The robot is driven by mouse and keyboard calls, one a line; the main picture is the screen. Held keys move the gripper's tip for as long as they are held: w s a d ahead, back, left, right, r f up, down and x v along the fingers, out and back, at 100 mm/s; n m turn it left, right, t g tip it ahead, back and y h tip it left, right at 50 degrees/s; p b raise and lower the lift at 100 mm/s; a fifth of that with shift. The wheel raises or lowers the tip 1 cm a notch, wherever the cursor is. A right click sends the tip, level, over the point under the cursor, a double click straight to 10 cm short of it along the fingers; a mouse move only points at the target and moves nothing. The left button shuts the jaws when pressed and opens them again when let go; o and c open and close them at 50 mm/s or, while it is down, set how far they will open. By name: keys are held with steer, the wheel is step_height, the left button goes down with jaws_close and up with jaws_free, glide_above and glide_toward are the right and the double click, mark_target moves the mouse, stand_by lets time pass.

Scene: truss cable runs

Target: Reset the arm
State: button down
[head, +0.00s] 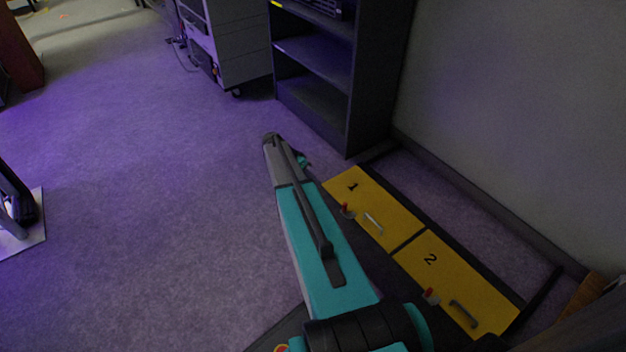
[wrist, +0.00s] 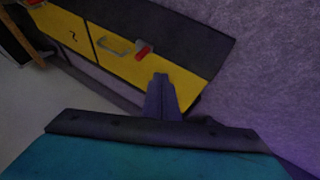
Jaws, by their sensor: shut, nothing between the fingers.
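My gripper (wrist: 161,80) shows in the wrist view as two dark fingers close together, empty. Its tips overlap the lower edge of a yellow panel in the picture; I cannot tell how far apart they are. In the head view my teal and grey arm reaches up from the bottom, and I cannot make out the fingers there. Yellow panel 1 (head: 386,237) has a silver handle (head: 373,223) and a red-tipped latch (head: 347,211). Yellow panel 2 (head: 477,302) has a darker handle (head: 464,314) and another red-tipped latch (head: 431,295). Both panels lie right of my arm.
A dark open shelf (head: 320,80) stands beyond the panels, against a grey wall (head: 520,110). A grey wheeled cabinet (head: 238,50) is beside it. The carpet (head: 140,180) left of my arm is mostly clear. A dark object on a white base (head: 25,240) stands at the left edge.

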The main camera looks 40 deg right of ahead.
steer(key=s+a+r+n+p, duration=0.1)
steer(key=s+a+r+p, duration=0.15)
steer(key=a+p, duration=0.4)
steer(key=s+a+r+n+p, duration=0.1)
steer(key=s+a+n+p, duration=0.15)
steer(key=a+p, duration=0.4)
steer(key=s+a+r+n+p, duration=0.1)
steer(key=s+a+r+p, duration=0.15)
steer(key=a+p, duration=0.4)
steer(key=s+a+r+n+y+p, duration=0.1)
steer(key=s+a+r+n+p, duration=0.2)
steer(key=s+a, duration=0.5)
steer(key=s+a+r+n+y+p, duration=0.2)
steer(key=s+a+r+n+p, duration=0.1)
steer(key=s+a, duration=0.5)
steer(key=s+a+r+n+y+p, duration=0.2)
steer(key=s+a+r+n+p, duration=0.1)
steer(key=s+a+n+p, duration=0.2)
steer(key=shift+s+a+r+n, duration=0.2)
steer(key=shift+s+a+n, duration=0.85)
steer(key=shift+s+a, duration=0.45)
steer(key=shift+s+d, duration=0.1)
